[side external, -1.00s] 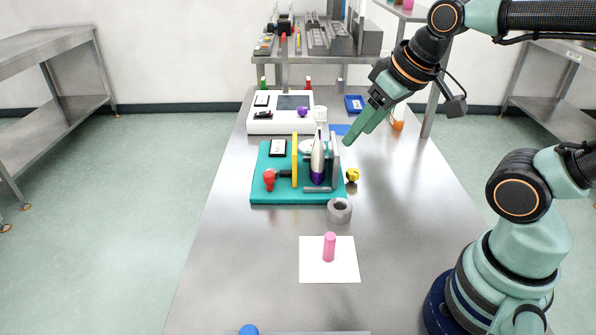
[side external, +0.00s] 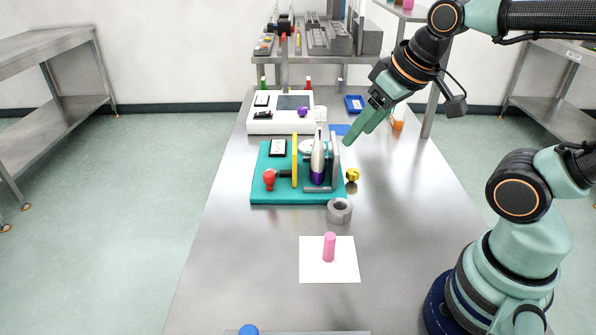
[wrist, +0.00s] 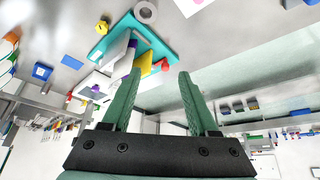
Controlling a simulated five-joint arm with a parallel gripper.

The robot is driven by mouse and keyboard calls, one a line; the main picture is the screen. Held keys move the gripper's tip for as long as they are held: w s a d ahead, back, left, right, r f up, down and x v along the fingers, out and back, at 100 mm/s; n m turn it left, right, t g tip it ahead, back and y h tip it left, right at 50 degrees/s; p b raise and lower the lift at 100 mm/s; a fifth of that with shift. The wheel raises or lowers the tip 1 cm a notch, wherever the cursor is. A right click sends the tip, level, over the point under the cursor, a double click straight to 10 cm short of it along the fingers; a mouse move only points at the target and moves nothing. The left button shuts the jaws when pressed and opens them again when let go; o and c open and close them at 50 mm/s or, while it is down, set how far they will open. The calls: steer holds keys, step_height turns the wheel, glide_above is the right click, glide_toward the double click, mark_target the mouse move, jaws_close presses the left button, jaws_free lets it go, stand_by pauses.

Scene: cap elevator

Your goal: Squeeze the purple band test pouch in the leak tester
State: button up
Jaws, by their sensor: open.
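The leak tester has a teal base (side external: 285,199), a yellow upright plate (side external: 295,160), a grey upright plate (side external: 335,162) and a red knob (side external: 269,179) on its left. The white pouch with a purple band (side external: 318,160) stands upright between the two plates, apart from the yellow one. My gripper (side external: 354,137) is open and empty, above the table to the right of and behind the tester. In the wrist view, the two green fingers of my gripper (wrist: 158,100) are spread. The teal base (wrist: 103,46) lies beyond them at upper left; the pouch is hard to make out there.
A white instrument (side external: 283,125) stands behind the tester. A yellow knob (side external: 353,174) and a grey ring (side external: 340,210) are near its right side.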

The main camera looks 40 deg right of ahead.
steer(key=shift+o, duration=0.4)
steer(key=shift+w+r, duration=0.15)
steer(key=shift+w, duration=0.15)
steer(key=n+g, duration=0.5)
steer(key=g, duration=0.1)
glide_above(269, 173)
step_height(269, 173, down, 8)
step_height(269, 173, down, 12)
steer(key=shift+r, duration=0.2)
jaws_close()
stand_by(0.7)
